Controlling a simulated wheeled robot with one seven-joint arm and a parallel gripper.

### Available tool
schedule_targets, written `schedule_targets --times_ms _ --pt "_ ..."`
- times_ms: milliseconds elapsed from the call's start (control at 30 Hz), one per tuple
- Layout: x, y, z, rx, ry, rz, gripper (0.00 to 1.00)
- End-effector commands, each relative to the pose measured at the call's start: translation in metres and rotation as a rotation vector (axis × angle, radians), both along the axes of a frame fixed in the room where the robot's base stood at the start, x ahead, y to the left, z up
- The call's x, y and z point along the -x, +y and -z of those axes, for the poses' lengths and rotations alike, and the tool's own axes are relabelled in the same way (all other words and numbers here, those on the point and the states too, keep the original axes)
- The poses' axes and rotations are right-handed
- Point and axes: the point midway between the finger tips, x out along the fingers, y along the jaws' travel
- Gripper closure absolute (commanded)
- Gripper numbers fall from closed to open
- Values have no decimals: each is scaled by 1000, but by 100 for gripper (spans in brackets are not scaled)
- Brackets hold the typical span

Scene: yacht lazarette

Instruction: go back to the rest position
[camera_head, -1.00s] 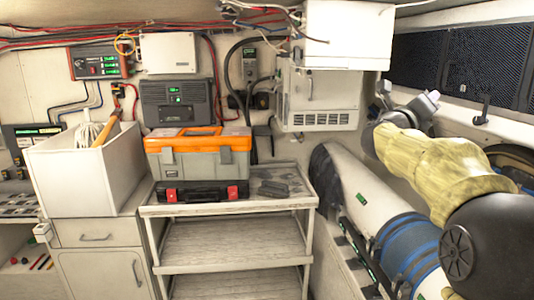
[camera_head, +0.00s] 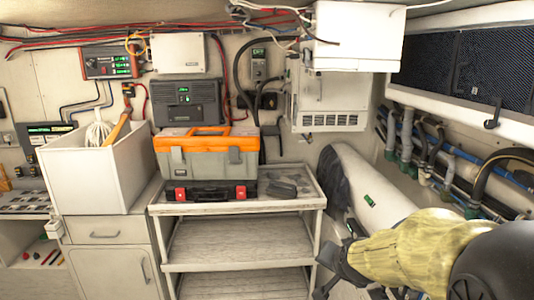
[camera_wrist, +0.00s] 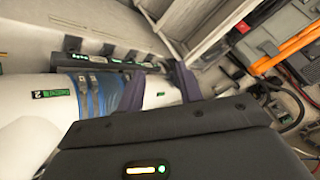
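My gripper (camera_head: 328,272) is low at the right in the head view, beside the right end of the shelf cart and in front of the white cylinder. Its dark end points left and down from the yellow-sleeved arm. I see nothing held in it.
The shelf cart (camera_head: 240,207) carries a grey-orange toolbox (camera_head: 205,160). A white bin (camera_head: 85,180) stands left of it. The white cylinder (camera_head: 385,200) and pipes (camera_head: 450,150) line the right side. A white cabinet (camera_head: 355,40) hangs overhead.

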Motion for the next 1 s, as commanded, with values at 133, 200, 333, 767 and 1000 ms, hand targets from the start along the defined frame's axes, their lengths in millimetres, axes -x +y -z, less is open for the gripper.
schedule_targets --times_ms 133,200,333,767,1000 --pt "58 9 42 116 197 -188 64" --pt "86 11 59 167 287 -281 64" --pt "134 11 82 240 429 -431 64" --pt "162 9 93 279 515 -524 64" --pt "162 9 93 278 513 -522 64"
